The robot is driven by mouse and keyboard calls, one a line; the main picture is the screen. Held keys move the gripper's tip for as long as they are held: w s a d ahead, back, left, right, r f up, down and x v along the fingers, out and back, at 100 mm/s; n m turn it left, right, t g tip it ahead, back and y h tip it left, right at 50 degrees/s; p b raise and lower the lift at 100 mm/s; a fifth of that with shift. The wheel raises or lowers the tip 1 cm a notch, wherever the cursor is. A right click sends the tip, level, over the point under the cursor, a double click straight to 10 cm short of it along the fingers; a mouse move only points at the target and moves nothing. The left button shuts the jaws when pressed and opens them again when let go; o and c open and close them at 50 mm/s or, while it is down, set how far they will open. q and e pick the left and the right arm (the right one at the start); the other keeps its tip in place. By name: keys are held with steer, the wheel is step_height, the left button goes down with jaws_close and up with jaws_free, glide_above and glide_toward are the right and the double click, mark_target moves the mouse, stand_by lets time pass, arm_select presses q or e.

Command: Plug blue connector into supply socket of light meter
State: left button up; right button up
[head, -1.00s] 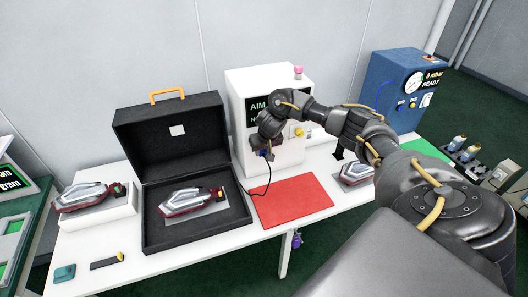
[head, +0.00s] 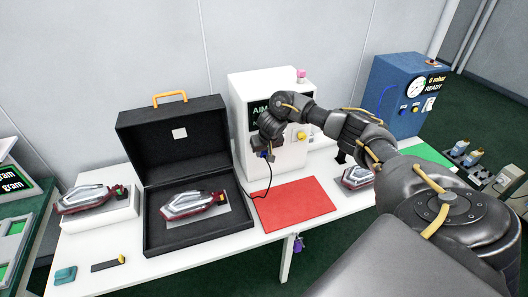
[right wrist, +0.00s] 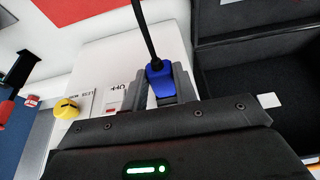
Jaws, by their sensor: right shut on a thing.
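My right gripper (head: 264,153) is at the lower front left of the white light meter (head: 292,160), whose dark screen is partly covered by my arm. In the right wrist view the gripper (right wrist: 162,100) is shut on the blue connector (right wrist: 160,76), which sits between the fingers with its black cable (right wrist: 142,25) running away. The light meter's white body (right wrist: 110,55) lies behind the fingers there. The supply socket cannot be made out, so I cannot tell whether the connector touches it. My left gripper is not in view.
An open black case (head: 155,246) holding a tail lamp (head: 192,203) stands left of the meter. A red mat (head: 295,203) lies in front of it, with the cable hanging near its left edge. Another lamp (head: 85,198) rests on a white block at the left.

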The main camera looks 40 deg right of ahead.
steer(key=o, duration=1.1)
steer(key=shift+c, duration=0.2)
steer(key=p+v, duration=0.2)
steer(key=v, duration=0.8)
steer(key=shift+s+r, duration=0.15)
steer(key=shift+r, duration=0.2)
